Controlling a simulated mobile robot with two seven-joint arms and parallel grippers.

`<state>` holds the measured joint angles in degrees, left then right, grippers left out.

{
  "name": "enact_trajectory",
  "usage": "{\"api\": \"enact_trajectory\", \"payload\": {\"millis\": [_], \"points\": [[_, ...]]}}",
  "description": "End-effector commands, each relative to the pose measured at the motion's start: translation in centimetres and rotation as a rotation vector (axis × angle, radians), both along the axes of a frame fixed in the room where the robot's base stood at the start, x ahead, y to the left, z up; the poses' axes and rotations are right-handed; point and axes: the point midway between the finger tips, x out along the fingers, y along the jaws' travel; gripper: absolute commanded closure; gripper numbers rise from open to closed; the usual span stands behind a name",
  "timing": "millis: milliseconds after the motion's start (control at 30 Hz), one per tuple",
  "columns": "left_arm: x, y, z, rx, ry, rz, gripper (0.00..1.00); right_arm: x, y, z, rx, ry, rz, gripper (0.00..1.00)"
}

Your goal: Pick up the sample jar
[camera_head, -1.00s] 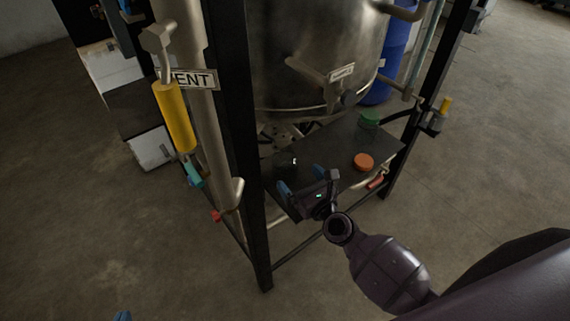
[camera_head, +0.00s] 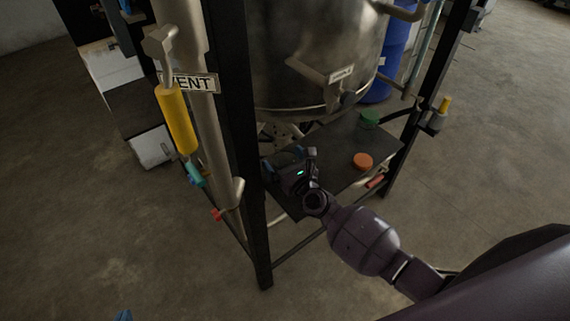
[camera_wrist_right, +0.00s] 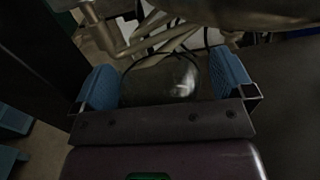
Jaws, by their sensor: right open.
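A dark, glassy, rounded jar (camera_wrist_right: 165,80) sits between the two blue fingers of my right gripper in the right wrist view. In the head view, my right gripper (camera_head: 283,160) is over the left part of the dark shelf (camera_head: 325,165) and mostly hides this jar. The right gripper is open, with a finger on each side of the jar. I cannot tell whether either finger touches it. Only a blue tip of my left gripper (camera_head: 123,315) shows at the bottom edge, so its opening cannot be seen.
An orange-topped round item (camera_head: 362,161) and a green-topped one (camera_head: 369,118) stand on the shelf to the right. The steel vessel (camera_head: 315,60) hangs above. A black frame post (camera_head: 243,150) stands close left of the gripper, beside a pipe with a yellow handle (camera_head: 175,117).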

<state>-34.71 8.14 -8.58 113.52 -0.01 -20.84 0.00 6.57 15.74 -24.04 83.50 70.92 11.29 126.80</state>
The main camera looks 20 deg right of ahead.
Motion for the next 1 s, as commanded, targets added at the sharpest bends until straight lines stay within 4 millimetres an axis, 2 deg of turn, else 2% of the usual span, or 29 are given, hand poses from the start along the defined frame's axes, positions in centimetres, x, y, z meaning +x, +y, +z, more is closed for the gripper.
{"api": "enact_trajectory", "payload": {"millis": [67,100,467,767,867,1000], "points": [[0.0,0.0,0.0,0.0,0.0,0.0,1.0,0.0,0.0,0.0,0.0,0.0,0.0,0.0],[0.0,0.0,0.0,0.0,0.001,0.0,1.0,0.0,0.0,0.0,0.0,0.0,0.0,0.03],[0.0,0.0,0.0,0.0,0.001,0.0,1.0,0.0,0.0,0.0,0.0,0.0,0.0,0.57],[0.0,0.0,0.2,0.0,0.002,0.0,1.0,0.0,0.0,0.5,0.002,0.0,0.0,0.57],[-0.1,0.0,0.7,0.0,0.002,0.0,1.0,0.0,0.1,1.5,0.003,-0.001,0.0,0.57],[-0.2,0.0,1.7,0.0,0.007,0.001,1.0,-0.1,0.1,3.7,0.006,0.0,-0.001,0.57]]}}
